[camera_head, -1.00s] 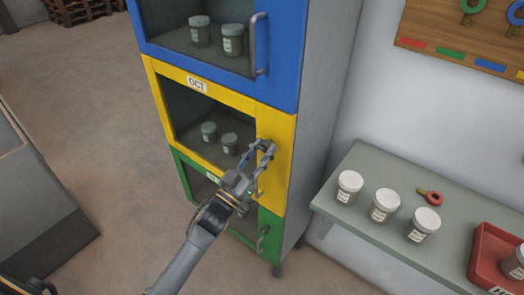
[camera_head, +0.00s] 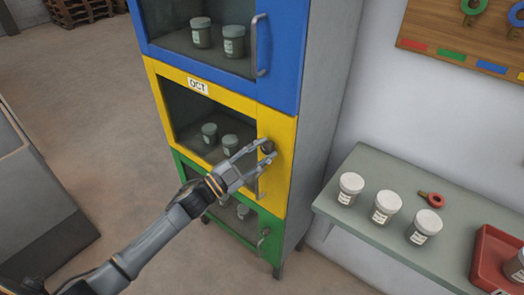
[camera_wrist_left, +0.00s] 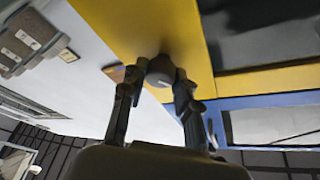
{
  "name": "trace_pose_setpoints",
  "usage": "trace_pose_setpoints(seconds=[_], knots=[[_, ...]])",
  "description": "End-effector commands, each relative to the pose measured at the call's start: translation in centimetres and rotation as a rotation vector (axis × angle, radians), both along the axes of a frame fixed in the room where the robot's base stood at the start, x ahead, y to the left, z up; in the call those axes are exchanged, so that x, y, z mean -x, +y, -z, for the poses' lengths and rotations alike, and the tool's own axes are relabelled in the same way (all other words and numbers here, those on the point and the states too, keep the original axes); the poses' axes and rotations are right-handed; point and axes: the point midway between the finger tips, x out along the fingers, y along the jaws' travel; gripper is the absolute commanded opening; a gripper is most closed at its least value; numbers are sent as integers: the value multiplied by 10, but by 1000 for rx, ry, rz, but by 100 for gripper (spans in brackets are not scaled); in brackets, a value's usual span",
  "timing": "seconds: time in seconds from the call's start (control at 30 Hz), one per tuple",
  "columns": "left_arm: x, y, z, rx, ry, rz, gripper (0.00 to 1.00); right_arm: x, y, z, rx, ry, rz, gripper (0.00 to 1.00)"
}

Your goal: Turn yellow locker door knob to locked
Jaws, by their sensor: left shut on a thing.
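The yellow locker door (camera_head: 281,172) is the middle door of the cabinet, with a window and a label reading OCT. Its dark round knob (camera_head: 268,146) is on the right part of the door. My left gripper (camera_head: 265,152) reaches it from the lower left and is shut on the knob. In the left wrist view the grey knob (camera_wrist_left: 161,68) sits between the two fingertips against the yellow face. Which way the knob points cannot be told. My right gripper is not in view.
A blue door (camera_head: 283,75) is above and a green door (camera_head: 270,238) below, each with a bar handle. At right a grey shelf (camera_head: 350,222) holds white-lidded jars, a red-ringed key (camera_head: 432,199) and a red tray (camera_head: 485,258). A key board (camera_head: 455,55) hangs on the wall.

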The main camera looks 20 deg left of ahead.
Motion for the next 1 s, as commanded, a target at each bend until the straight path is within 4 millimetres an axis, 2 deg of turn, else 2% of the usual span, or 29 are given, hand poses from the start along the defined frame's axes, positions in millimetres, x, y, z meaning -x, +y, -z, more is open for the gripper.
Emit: trace_pose_setpoints(seconds=[0.5,1.0], knots=[[0,0,-3,-438,-157,3,0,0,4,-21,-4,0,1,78],[0,0,-2,-645,-232,1,0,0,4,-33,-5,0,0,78]])
